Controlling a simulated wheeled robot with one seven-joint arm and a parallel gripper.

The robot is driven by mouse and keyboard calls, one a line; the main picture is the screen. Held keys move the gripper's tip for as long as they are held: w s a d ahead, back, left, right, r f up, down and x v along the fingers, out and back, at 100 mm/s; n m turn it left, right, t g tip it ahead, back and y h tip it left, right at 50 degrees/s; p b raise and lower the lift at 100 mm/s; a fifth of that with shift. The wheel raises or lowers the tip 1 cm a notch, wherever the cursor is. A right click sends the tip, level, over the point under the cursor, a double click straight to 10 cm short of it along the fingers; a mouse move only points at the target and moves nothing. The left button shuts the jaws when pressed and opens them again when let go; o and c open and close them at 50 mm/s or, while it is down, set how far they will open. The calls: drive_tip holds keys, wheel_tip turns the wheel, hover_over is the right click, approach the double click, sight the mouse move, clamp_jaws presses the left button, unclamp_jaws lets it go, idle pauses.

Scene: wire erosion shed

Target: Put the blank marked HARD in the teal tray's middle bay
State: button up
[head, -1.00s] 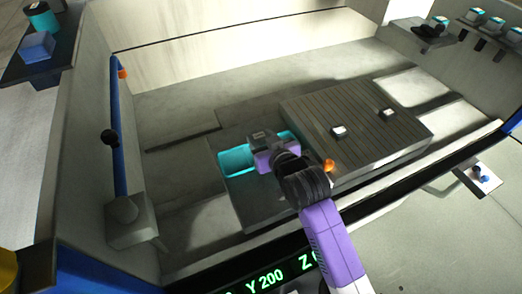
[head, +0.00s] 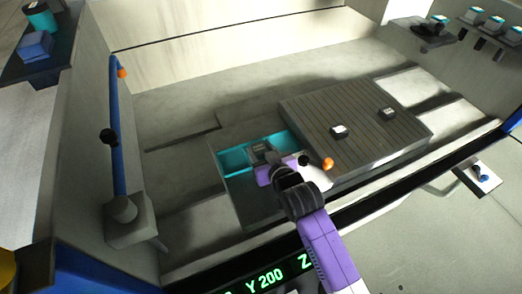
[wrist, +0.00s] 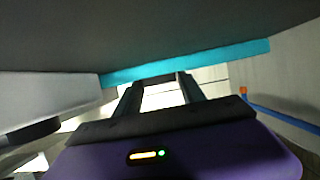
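The teal tray (head: 236,162) lies in the dark block at the left of the slatted bed. Its left and right bays show as empty teal. A dark grey blank (head: 260,146) with a pale label is at the tray's middle bay; its lettering is too small to read. My gripper (head: 264,161) is shut on this blank from the near side. I cannot tell whether its base touches the bay floor. In the wrist view my gripper's two fingers (wrist: 157,86) reach to a dark edge just under the teal tray edge (wrist: 190,61).
Two dark blanks with white labels stand on the slatted bed (head: 316,117), one nearer (head: 340,132) and one farther (head: 387,113). A blue pipe (head: 117,140) runs up the left wall.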

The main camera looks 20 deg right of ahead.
drive_tip(key=shift+r, duration=0.25)
drive_tip(key=shift+s, duration=0.35)
drive_tip(key=v, duration=1.1)
drive_tip(key=shift+s+r, duration=0.1)
drive_tip(key=shift+r, duration=0.05)
drive_tip(key=shift+a, duration=0.1)
